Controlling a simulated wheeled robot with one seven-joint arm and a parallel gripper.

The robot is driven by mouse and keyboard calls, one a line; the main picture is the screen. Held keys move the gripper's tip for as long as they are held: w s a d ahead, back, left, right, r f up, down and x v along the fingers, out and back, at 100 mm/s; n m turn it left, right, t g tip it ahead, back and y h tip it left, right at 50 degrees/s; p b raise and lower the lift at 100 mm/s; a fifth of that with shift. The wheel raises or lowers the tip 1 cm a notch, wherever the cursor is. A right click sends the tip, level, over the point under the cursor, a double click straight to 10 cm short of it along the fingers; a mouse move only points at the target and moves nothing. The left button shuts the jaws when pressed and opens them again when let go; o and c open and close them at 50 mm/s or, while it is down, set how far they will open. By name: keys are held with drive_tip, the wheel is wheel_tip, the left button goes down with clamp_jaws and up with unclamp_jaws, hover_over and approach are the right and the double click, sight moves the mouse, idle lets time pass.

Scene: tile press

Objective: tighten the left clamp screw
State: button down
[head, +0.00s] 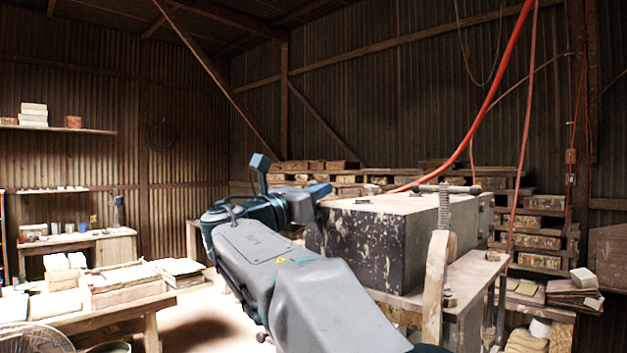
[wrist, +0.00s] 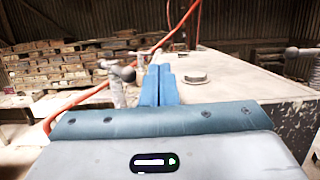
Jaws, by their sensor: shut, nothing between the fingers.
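My gripper (head: 320,190) is shut and empty at the left end of the press, a dark, paint-worn block (head: 365,240). In the wrist view its two blue fingers (wrist: 159,82) lie side by side, pointing at the block's far edge. The left clamp screw (wrist: 122,72), with a pale post and a crossbar handle, stands just left of the fingertips; I cannot tell whether they touch. In the head view my arm hides it. Another clamp screw (head: 445,215), with a rusty T-bar and wooden post, stands at the block's near right side; its handle shows at the wrist view's right edge (wrist: 302,53).
A round metal cap (wrist: 195,78) sits on the block's top. An orange hose (head: 500,75) hangs down to the press. Stacked tile racks (head: 540,235) stand behind. A work table (head: 110,310) with boxes is at left; some floor between is open.

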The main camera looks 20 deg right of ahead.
drive_tip(key=shift+w+a+p, duration=0.3)
drive_tip(key=shift+w+p, duration=0.15)
drive_tip(key=shift+w, duration=0.2)
drive_tip(key=shift+w+a+p, duration=0.3)
drive_tip(key=shift+w+p, duration=0.2)
drive_tip(key=shift+w, duration=0.1)
drive_tip(key=shift+w+a+p, duration=0.3)
drive_tip(key=shift+w+p, duration=0.15)
drive_tip(key=shift+w, duration=0.2)
drive_tip(key=shift+s, duration=0.1)
drive_tip(key=shift+s+d, duration=0.35)
drive_tip(key=shift+d, duration=0.15)
drive_tip(key=r+v, duration=0.2)
drive_tip(key=v, duration=0.8)
drive_tip(key=shift+a+r, duration=0.2)
drive_tip(key=shift+a, duration=0.1)
drive_tip(key=shift+s, duration=0.1)
